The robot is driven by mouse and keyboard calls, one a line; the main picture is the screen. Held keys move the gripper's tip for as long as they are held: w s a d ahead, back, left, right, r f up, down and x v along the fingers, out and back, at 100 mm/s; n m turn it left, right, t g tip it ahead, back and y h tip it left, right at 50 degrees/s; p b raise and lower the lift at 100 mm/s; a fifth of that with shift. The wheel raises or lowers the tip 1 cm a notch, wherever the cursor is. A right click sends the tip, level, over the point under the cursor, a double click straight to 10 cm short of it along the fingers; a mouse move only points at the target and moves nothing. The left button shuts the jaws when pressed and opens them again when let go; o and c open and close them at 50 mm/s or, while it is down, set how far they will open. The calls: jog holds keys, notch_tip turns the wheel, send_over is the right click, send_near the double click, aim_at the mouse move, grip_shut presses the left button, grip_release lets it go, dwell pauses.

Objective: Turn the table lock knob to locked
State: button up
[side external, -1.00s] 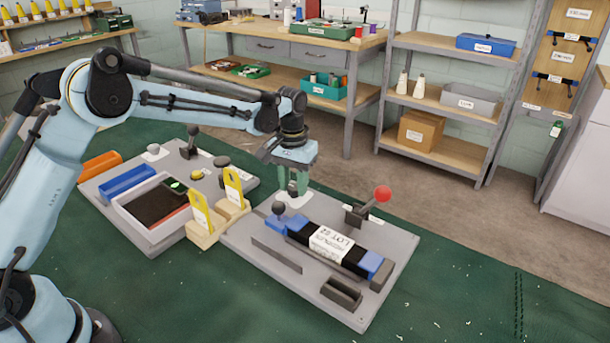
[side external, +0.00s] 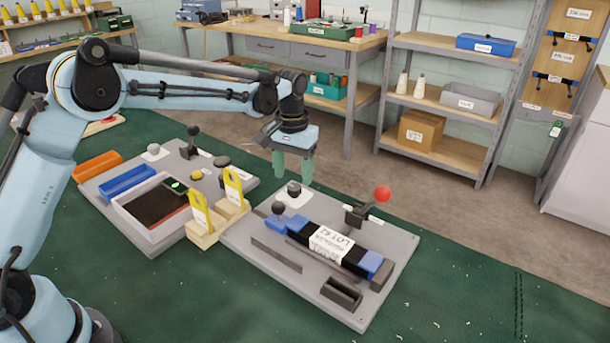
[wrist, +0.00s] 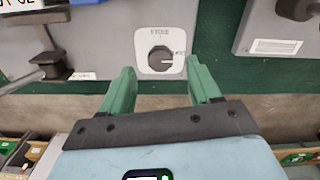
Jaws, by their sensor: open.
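The dark round lock knob (side external: 293,188) sits on a white plate (side external: 295,198) at the back left of the right-hand grey board. In the wrist view the knob (wrist: 160,58) is in the upper middle, and its pale pointer line points right, toward a small mark on the plate (wrist: 145,40). The plate's lettering is too small to read. My gripper (side external: 293,170) is above the knob, with its green fingers apart and clear of it. In the wrist view the open gripper (wrist: 160,75) has one finger at each side below the knob, with nothing between them.
On the same grey board (side external: 245,237) are a red-balled lever (side external: 383,193), a black and blue bar with a white label (side external: 330,241), and a dark ball knob (side external: 278,207). Yellow tags on wooden blocks (side external: 202,235) stand left of it.

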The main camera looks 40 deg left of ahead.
aim_at(291, 189)
notch_tip(291, 189, up, 9)
dwell(0.3)
jog(key=shift+f, duration=0.1)
jog(key=s+a+r+t, duration=0.1)
jog(key=s+r+t, duration=0.1)
jog(key=s+r, duration=0.3)
jog(key=s+f+m+t, duration=0.1)
jog(key=s+f+t, duration=0.1)
jog(key=s, duration=0.6)
jog(key=s+a+f+m+t, duration=0.1)
jog(key=s+f+t, duration=0.2)
jog(key=s, duration=0.6)
jog(key=shift+s+a+f, duration=0.2)
jog(key=shift+a+f, duration=0.05)
jog(key=shift+f, duration=0.55)
jog(key=shift+c, duration=0.3)
